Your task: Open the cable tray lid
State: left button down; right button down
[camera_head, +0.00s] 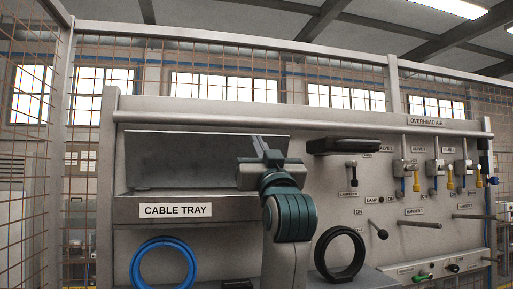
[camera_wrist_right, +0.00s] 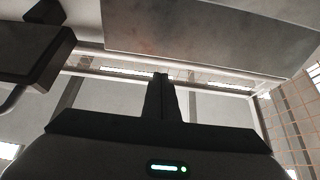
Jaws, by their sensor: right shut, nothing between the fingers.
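The cable tray (camera_head: 122,207) is on the left of the wall panel, with a "CABLE TRAY" label (camera_head: 175,210) on its front. A broad flat grey plate (camera_head: 180,158), which looks like its lid, stands above the label; I cannot tell its exact angle. In the right wrist view a grey plate, likely the same lid (camera_wrist_right: 215,38), spans the upper right. My right gripper (camera_head: 257,142) is shut and empty, pointing up in front of the plate's right part; its fingers also show in the wrist view (camera_wrist_right: 160,76). Contact with the plate cannot be told. My left gripper is out of view.
A black lamp head (camera_head: 344,146) juts out right of my right gripper. A blue hose coil (camera_head: 135,268) and a black coil (camera_head: 319,256) hang below. Valves with levers (camera_head: 406,170) and hanger rods (camera_head: 412,223) stick out further right. Wire mesh fencing (camera_head: 30,150) stands left.

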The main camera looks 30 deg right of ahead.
jog(key=r+b+v, duration=0.1)
jog(key=b+v, duration=0.3)
jog(key=v, duration=0.3)
jog(key=shift+s+a+f+b, duration=0.2)
jog(key=shift+s+b, duration=0.1)
jog(key=shift+s, duration=0.35)
